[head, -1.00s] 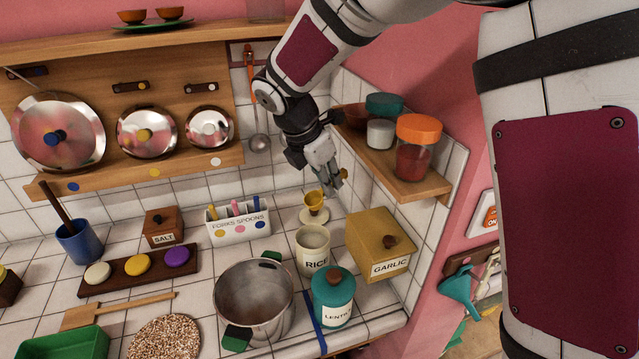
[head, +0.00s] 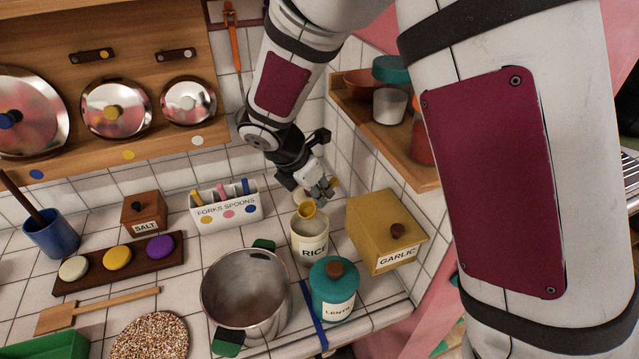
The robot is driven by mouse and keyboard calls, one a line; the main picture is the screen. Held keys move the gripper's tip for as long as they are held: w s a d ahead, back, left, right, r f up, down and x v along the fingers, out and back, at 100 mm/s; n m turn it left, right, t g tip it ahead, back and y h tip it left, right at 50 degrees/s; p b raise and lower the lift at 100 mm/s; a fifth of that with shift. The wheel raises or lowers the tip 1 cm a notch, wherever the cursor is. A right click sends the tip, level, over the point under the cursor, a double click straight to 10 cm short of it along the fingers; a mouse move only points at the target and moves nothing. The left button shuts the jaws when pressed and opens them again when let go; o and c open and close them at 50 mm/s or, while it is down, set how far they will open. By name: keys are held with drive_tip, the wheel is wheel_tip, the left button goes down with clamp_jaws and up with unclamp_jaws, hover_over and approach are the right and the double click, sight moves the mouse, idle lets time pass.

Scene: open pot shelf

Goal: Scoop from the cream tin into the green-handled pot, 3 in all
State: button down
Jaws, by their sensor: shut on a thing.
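The cream tin (head: 308,250), labelled RICE, stands open on the tiled counter. The pot (head: 226,306) with green handles stands open to its front left, and its inside looks bare. My gripper (head: 326,188) is shut on a small yellow scoop (head: 307,209), just above and behind the tin. The scoop's bowl is at the tin's mouth and hides part of the opening. I cannot tell whether the bowl holds anything.
A yellow GARLIC box (head: 383,218) stands close on the tin's right. A teal LENTIL jar (head: 333,290) stands in front, beside a blue strip (head: 313,312). A shelf (head: 400,160) juts out at right.

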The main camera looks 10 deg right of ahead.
drive_tip(key=shift+s+a+f+b, duration=0.15)
drive_tip(key=shift+f+b, duration=0.1)
drive_tip(key=shift+f, duration=0.35)
drive_tip(key=shift+w+a+f+b, duration=0.1)
drive_tip(key=shift+f+b, duration=0.1)
drive_tip(key=shift+f, duration=0.35)
drive_tip(key=shift+s+f+b, duration=0.15)
drive_tip(key=shift+f+b, duration=0.55)
drive_tip(key=shift+f, duration=0.8)
drive_tip(key=shift+s, duration=0.1)
drive_tip(key=shift+r+p, duration=1.95)
drive_tip(key=shift+r, duration=2)
